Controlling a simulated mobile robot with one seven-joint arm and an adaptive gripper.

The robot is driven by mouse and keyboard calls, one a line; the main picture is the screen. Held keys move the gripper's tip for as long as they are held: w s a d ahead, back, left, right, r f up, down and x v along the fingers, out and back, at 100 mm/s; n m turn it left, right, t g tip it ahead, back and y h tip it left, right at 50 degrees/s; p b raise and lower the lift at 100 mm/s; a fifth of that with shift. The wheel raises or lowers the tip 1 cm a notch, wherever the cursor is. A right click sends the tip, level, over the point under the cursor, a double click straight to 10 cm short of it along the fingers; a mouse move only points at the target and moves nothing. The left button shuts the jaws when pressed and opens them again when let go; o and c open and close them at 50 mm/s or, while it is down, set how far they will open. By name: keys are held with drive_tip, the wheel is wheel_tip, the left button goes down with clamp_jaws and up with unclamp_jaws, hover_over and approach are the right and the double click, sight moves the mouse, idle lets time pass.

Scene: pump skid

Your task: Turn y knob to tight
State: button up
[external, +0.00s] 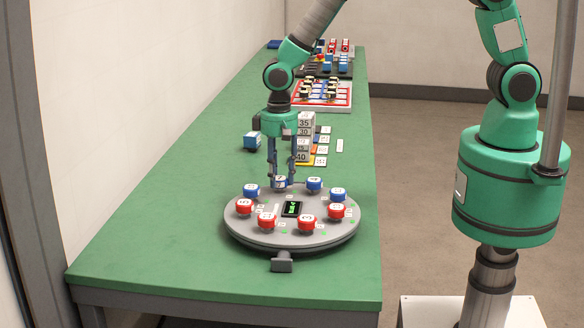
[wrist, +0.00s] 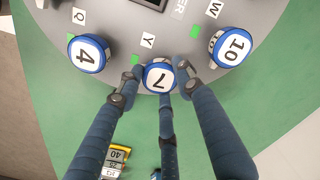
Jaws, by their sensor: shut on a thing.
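The y knob (wrist: 158,78) is the blue knob with a white cap marked 7, beside the label Y (wrist: 148,40) in the wrist view. In the external view it (external: 280,182) stands at the far rim of the round grey panel (external: 250,236). My gripper (wrist: 160,72) points down over it, its dark blue fingers around the knob and shut on it. It also shows in the external view (external: 281,178). A small green mark (wrist: 135,59) lies on the panel near the label. The fingers hide part of the knob's sides.
Blue knobs marked 4 (wrist: 87,54) and 10 (wrist: 230,46) flank the held knob closely. Red knobs (external: 306,222) line the panel's near side around a dark display (external: 291,209). Numbered blocks (external: 304,140) and a blue block (external: 251,141) stand behind on the green table (external: 160,220).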

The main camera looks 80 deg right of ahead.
sight(280, 178)
drive_tip(key=shift+m, duration=0.5)
drive_tip(key=o, duration=1.1)
drive_tip(key=shift+o, duration=0.2)
drive_tip(key=shift+r, duration=0.15)
wheel_tip(280, 178, up, 12)
idle(0.4)
